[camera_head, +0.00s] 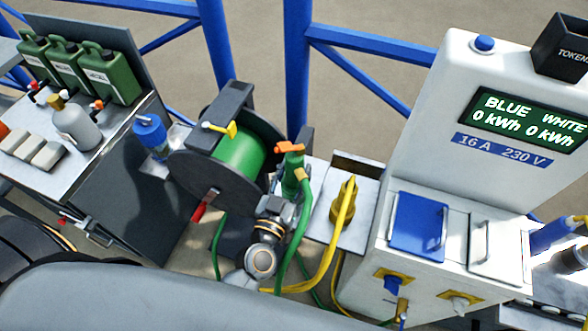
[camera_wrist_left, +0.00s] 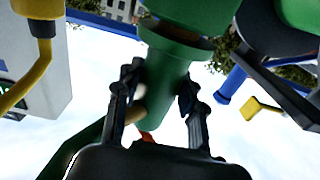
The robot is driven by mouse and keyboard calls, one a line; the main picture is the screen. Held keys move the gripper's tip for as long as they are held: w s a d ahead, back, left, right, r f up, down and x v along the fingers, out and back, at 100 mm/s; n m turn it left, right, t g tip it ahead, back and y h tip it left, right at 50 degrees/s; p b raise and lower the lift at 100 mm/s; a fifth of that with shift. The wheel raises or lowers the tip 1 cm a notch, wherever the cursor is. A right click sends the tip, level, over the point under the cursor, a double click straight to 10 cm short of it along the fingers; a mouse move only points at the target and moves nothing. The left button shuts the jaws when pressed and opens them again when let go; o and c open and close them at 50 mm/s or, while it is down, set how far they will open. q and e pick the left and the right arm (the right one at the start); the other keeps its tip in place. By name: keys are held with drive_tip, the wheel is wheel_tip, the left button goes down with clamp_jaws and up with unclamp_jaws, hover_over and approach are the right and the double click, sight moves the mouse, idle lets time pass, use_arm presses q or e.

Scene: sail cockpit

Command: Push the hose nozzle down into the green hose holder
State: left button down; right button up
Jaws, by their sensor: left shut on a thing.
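A green upright body with an orange top (camera_head: 290,148), which looks like the hose nozzle, stands right of the hose reel. A green hose (camera_head: 299,225) curves down from it. In the left wrist view a green cylinder (camera_wrist_left: 166,85) lies between my left gripper's fingers (camera_wrist_left: 158,100), and the gripper is shut on it. A wider green collar (camera_wrist_left: 180,46), apparently the green hose holder, meets the cylinder. I cannot tell how deep the nozzle sits. In the head view my left gripper (camera_head: 279,206) is low against the green body and hides its lower part. My right gripper is not in view.
The black reel (camera_head: 200,180) with its green drum stands close on the left. A yellow cable plug (camera_head: 346,200) is on a light plate at right, beside the white power pedestal (camera_head: 430,220). Green canisters (camera_head: 105,68) stand on a bench at far left. Blue rails run behind.

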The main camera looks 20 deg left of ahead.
use_arm(q)
drive_tip(key=shift+f, duration=0.45)
idle(1.2)
drive_tip(key=c, duration=1.1)
unclamp_jaws()
drive_tip(key=shift+f, duration=0.15)
drive_tip(key=shift+s+a+p, duration=0.2)
drive_tip(key=shift+s+p, duration=0.3)
drive_tip(key=shift+s, duration=5.05)
